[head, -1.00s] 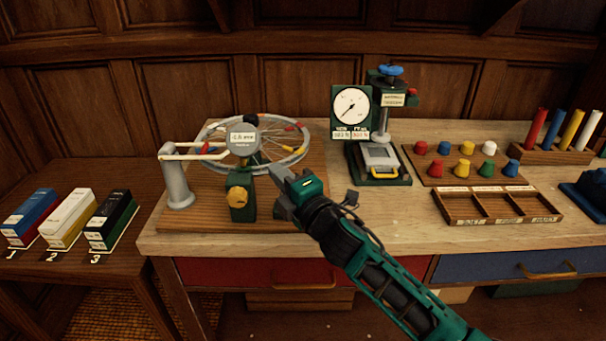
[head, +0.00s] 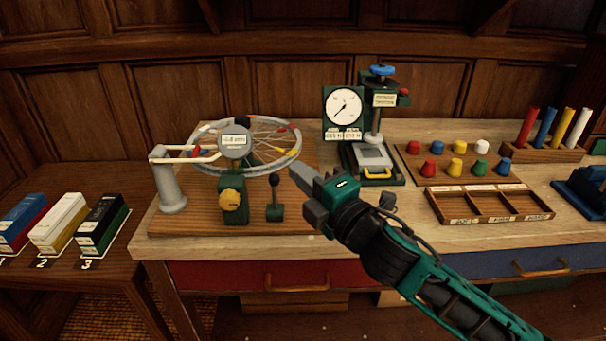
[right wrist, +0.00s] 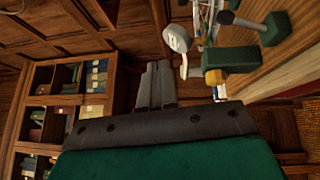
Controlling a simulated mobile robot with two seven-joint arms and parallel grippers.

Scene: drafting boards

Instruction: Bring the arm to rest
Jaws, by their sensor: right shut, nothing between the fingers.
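My right arm comes in from the lower right in the head view. Its gripper (head: 303,188) is shut and empty, above the front of the workbench (head: 350,228), just right of a small black-knobbed lever (head: 274,198). The fingers do not appear to touch the lever. In the right wrist view the closed fingers (right wrist: 157,85) lie side by side with nothing between them. My left gripper does not show.
A dial press (head: 376,130), coloured pegs (head: 457,166) and a divided tray (head: 437,205) are right. Boxes (head: 58,222) sit on the left side table.

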